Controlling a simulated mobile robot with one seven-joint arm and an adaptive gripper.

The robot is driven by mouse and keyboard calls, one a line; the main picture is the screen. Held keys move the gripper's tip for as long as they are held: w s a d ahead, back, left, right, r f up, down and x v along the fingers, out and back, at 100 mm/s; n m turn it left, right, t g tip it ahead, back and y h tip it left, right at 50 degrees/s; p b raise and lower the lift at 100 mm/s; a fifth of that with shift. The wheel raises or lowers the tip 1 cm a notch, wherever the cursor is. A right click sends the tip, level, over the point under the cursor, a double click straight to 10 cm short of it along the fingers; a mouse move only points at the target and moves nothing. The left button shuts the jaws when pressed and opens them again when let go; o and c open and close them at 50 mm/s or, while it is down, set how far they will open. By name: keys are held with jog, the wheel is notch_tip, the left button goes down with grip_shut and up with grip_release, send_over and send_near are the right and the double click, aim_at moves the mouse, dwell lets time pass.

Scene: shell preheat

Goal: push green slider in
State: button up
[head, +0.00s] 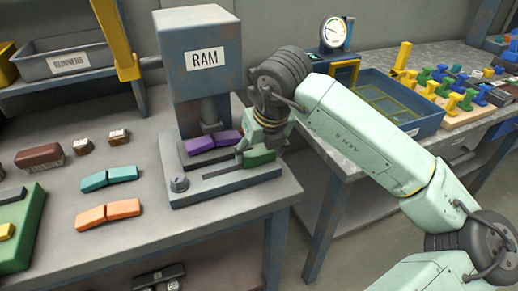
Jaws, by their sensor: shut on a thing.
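The green slider (260,158) sits at the right end of a dark slot (225,184) in the base of the blue-grey ram press. My gripper (256,152) comes down on it from above and is shut on it. A finger shows at the slider's left end; the rest of the grip is partly hidden by my wrist. A two-part purple piece (213,142) lies under the ram head (206,58), just behind the slot.
A round knob (179,184) is at the base's front left corner. Teal (109,178) and orange (108,213) two-part pieces lie to the left. A blue tray (385,105) and a gauge (336,33) stand on the right table. A gap separates the two tables.

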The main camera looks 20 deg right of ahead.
jog(key=shift+a+f, duration=0.1)
jog(key=shift+a, duration=0.15)
jog(key=shift+c, duration=0.4)
jog(key=a+b, duration=0.4)
jog(key=a, duration=0.4)
jog(key=shift+s+a, duration=0.15)
jog(key=shift+a, duration=0.3)
jog(key=o, duration=1.7)
jog(key=shift+a, duration=0.15)
